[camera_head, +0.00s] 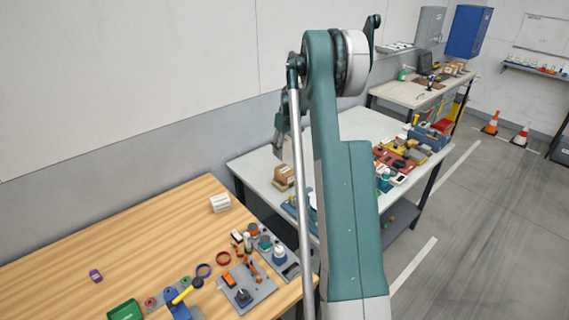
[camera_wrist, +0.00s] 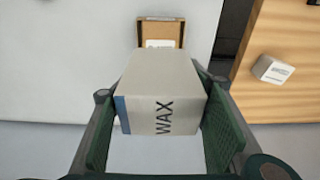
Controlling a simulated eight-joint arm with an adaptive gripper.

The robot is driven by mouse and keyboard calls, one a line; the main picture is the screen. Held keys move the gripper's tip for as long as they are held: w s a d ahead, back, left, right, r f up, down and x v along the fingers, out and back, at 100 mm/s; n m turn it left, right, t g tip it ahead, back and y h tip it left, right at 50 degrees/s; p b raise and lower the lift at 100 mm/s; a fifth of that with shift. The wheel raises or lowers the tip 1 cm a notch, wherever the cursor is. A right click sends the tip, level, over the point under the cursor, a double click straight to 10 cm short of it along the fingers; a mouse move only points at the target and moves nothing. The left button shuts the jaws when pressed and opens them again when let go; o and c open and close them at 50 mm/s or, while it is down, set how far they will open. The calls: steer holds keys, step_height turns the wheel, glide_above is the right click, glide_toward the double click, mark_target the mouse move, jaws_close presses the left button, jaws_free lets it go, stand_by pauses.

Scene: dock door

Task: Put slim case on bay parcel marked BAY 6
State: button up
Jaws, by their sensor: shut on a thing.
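My gripper (camera_wrist: 161,92) is shut on a pale grey box (camera_wrist: 158,78) with a blue edge and the word WAX on it. The green finger pads lie along its left and right sides. A brown cardboard parcel (camera_wrist: 160,27) with a white label lies past the box in the wrist view, on the white table; the held box hides part of it. I cannot read its label. In the head view a cardboard parcel (camera_head: 283,175) stands on the white table, below my gripper (camera_head: 279,138). No BAY 6 mark is readable.
A small white box (camera_head: 220,203) stands on the wooden table (camera_head: 150,225), also seen in the wrist view (camera_wrist: 272,69). Tools and parts crowd that table's front right. The white table (camera_head: 255,165) carries several items at its right; my arm hides its middle.

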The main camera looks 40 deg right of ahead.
mark_target(287, 140)
steer(key=shift+f, duration=1.6)
steer(key=shift+f, duration=1.85)
steer(key=shift+f, duration=0.15)
steer(key=o, duration=1)
steer(key=r, duration=0.4)
steer(key=s+r, duration=0.1)
steer(key=r, duration=0.7)
steer(key=shift+s+r, duration=0.1)
steer(key=shift+s, duration=0.3)
